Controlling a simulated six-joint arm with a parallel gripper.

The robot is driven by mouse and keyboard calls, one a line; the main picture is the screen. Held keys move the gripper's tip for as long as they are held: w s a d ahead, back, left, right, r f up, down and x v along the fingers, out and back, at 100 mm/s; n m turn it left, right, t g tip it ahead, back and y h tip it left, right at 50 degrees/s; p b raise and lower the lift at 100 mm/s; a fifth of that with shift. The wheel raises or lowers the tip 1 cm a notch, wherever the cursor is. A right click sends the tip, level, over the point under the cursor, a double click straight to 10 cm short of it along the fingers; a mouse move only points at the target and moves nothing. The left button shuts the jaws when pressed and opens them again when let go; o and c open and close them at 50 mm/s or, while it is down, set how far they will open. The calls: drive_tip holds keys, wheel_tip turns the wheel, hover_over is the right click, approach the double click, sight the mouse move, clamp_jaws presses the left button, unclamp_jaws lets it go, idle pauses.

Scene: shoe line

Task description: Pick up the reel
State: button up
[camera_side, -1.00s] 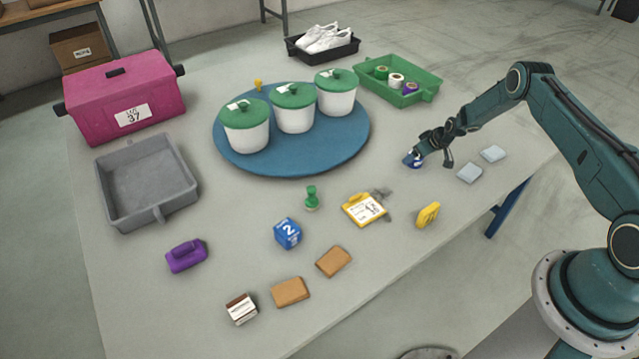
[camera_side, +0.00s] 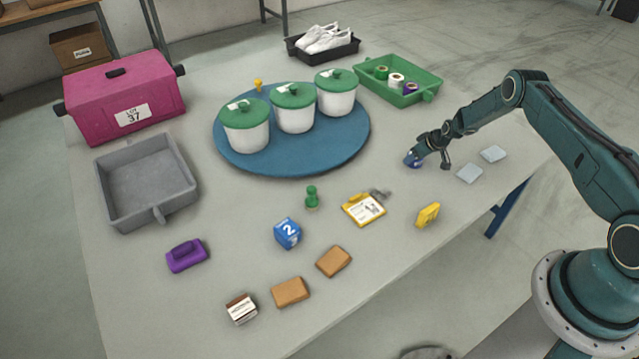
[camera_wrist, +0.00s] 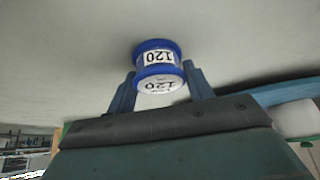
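The reel (camera_side: 411,160) is small and blue, and it stands on the right part of the table. In the wrist view the reel (camera_wrist: 158,57) shows blue rims and a white label reading 120. My gripper (camera_side: 432,161) is low over the table at the reel. In the wrist view my gripper (camera_wrist: 159,76) has one finger on each side of the reel's near part, with the fingers apart. Contact between fingers and reel is not clear. Part of the reel is hidden by the gripper in the side view.
Two pale blocks (camera_side: 469,173) lie right of the gripper. A green tray (camera_side: 437,84) with reels is behind it. A blue round mat (camera_side: 320,165) with lidded white tubs is to the left. A yellow-framed card (camera_side: 363,209) and a yellow block (camera_side: 428,215) lie nearer.

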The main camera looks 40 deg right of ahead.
drive_tip(key=shift+c, duration=0.8)
drive_tip(key=shift+r, duration=0.1)
wheel_tip(320, 180, up, 20)
idle(0.3)
drive_tip(key=shift+a, duration=0.1)
idle(0.4)
